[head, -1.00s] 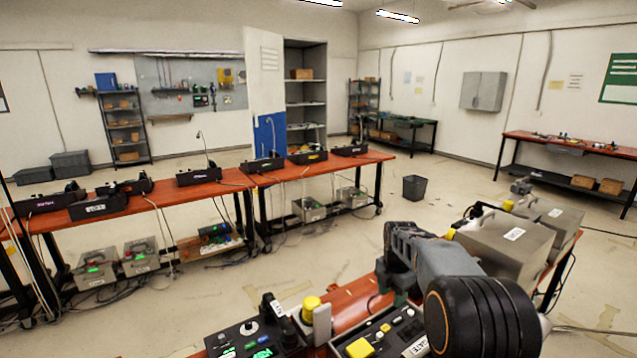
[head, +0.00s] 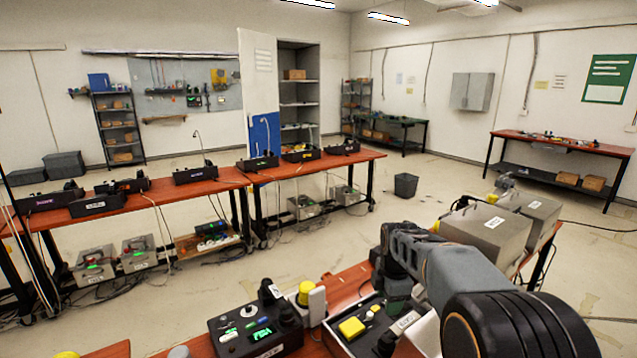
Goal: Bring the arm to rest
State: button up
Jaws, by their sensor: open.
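My arm (head: 455,275) reaches in from the lower right over the near red bench (head: 350,285). It runs up and left to a dark wrist, which bends down toward the bench. My gripper (head: 392,290) is at the end of that wrist, low over the bench, and looks empty. Its fingers are small and dark, and partly lost against the equipment behind them. It is open. I cannot tell how far its tips are from the bench top.
A black console with a green display (head: 255,325) and a panel with a yellow button (head: 352,327) sit close left of my gripper.

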jog(key=s+m+t, duration=0.2)
jog(key=s+m, duration=1.8)
jog(key=s, duration=0.1)
notch_tip(320, 180, down, 7)
jog(key=t+b, duration=0.1)
jog(key=b, duration=0.6)
jog(key=shift+s+a+r+n+b, duration=0.15)
jog(key=shift+a+n+b, duration=0.15)
jog(key=shift+a+b, duration=0.1)
dwell(0.4)
dwell(1.0)
